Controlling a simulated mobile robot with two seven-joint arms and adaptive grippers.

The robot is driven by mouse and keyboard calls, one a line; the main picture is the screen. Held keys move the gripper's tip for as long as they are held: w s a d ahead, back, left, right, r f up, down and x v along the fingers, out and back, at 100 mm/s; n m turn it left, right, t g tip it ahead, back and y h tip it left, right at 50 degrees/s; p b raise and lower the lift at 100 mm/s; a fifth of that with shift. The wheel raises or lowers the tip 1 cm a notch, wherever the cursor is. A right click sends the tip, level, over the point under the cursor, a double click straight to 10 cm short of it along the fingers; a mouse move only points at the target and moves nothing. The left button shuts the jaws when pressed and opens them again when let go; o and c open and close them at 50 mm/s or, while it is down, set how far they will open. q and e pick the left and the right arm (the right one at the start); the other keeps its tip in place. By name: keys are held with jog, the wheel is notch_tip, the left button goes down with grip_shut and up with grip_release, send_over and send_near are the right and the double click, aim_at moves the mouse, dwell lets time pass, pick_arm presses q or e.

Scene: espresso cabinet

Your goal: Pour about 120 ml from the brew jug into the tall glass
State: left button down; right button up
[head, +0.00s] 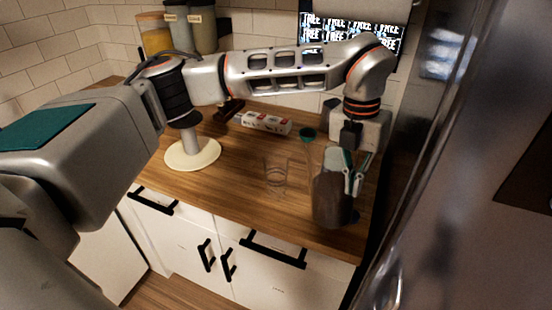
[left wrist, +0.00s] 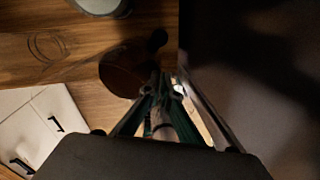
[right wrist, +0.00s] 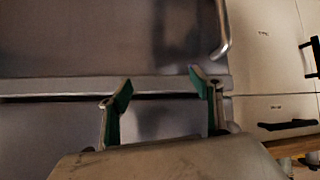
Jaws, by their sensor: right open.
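The brew jug (head: 332,198) is a dark, see-through vessel at the counter's right front. It is also in the left wrist view (left wrist: 122,72). My left gripper (head: 353,186) reaches down at the jug's right side, with its fingers close together, apparently on the handle, which they mostly hide. I cannot tell whether the jug touches the counter. The tall glass (head: 275,178) is clear and upright, left of the jug and apart from it; I see no liquid in it. My right gripper (right wrist: 162,90) is open and empty before a grey metallic front.
A pale round base with a post (head: 193,154) stands on the counter at left. A red-and-white box (head: 267,123) and a green-topped item (head: 307,135) lie behind the glass. Canisters (head: 178,30) stand at the back. A tall metallic appliance (head: 440,200) bounds the right side.

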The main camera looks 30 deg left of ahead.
aim_at(333, 165)
pick_arm(q)
jog(key=shift+w+a+r+h, duration=0.2)
jog(key=shift+a+r+h, duration=0.15)
jog(key=shift+h, duration=0.35)
jog(key=shift+a+r+g+h, duration=0.2)
jog(key=shift+a+g+h, duration=0.1)
jog(key=shift+h, duration=0.2)
jog(key=shift+w+a+r+h, duration=0.1)
jog(key=shift+a+r+h, duration=0.1)
jog(key=shift+a+h, duration=0.25)
jog(key=shift+w+a+r+h, duration=0.1)
jog(key=shift+a+r+h, duration=0.05)
jog(key=shift+a+h, duration=0.25)
jog(key=shift+w+a+r+g+h, duration=0.1)
jog(key=shift+a+g+h, duration=0.25)
jog(key=shift+h, duration=0.3)
jog(key=shift+a+r+g+h, duration=0.1)
jog(key=shift+a+g+h, duration=0.05)
jog(key=shift+a+h, duration=0.4)
jog(key=shift+w+a+h, duration=0.1)
jog(key=shift+a+h, duration=0.15)
jog(key=shift+h, duration=0.2)
